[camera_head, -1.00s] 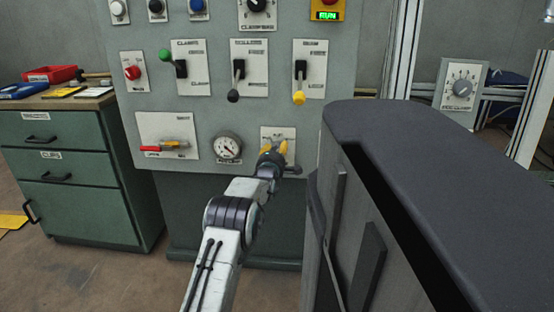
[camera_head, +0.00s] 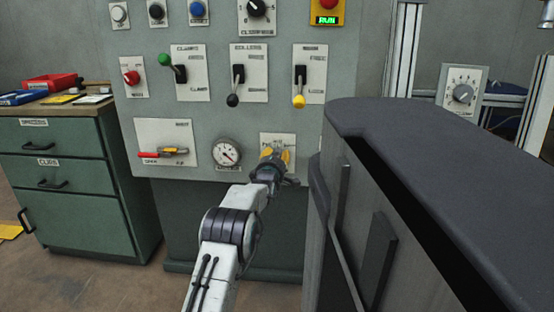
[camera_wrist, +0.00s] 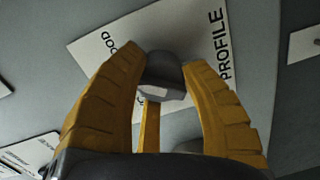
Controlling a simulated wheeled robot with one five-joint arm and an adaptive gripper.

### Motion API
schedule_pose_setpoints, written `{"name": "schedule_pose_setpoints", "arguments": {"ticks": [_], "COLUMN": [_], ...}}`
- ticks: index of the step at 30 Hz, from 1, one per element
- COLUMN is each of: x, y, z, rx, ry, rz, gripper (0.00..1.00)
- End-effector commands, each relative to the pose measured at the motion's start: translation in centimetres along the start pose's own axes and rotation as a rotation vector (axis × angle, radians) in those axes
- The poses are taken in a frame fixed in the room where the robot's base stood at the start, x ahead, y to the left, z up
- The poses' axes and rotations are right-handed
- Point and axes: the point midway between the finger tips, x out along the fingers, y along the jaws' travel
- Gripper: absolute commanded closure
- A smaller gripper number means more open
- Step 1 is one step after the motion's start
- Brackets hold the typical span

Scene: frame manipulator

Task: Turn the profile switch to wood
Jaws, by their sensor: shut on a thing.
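The profile switch (camera_wrist: 165,75) is a dark grey knob on a white plate lettered PROFILE (camera_wrist: 205,40) in the wrist view. The plate (camera_head: 284,140) also shows at the lower right of the grey panel in the head view. My gripper (camera_wrist: 165,80) has its yellow fingers on both sides of the knob, shut on it. In the head view my gripper (camera_head: 272,156) covers the knob. Part of a word ending in "OOD" shows at the plate's left edge in the wrist view. Which setting the knob points to cannot be told.
A pressure gauge (camera_head: 226,152) and a red-handled valve (camera_head: 163,153) sit left of my gripper on the panel. Levers with green (camera_head: 165,60), black (camera_head: 233,100) and yellow (camera_head: 299,101) knobs are above. A green drawer cabinet (camera_head: 75,185) stands at the left.

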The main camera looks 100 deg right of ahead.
Motion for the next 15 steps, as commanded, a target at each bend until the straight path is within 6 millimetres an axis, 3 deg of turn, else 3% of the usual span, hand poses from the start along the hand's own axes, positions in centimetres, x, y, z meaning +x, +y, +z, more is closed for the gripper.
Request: {"name": "schedule_pose_setpoints", "arguments": {"ticks": [8, 9, 15], "x": [0.01, 0.01, 0.00], "y": [0.27, 0.27, 0.16], "z": [-0.27, -0.28, -0.19], "rx": [-0.001, -0.001, -0.001], "ry": [0.004, 0.004, 0.002], "rz": [0.006, 0.006, 0.003], "gripper": [0.91, 0.56, 0.38]}}
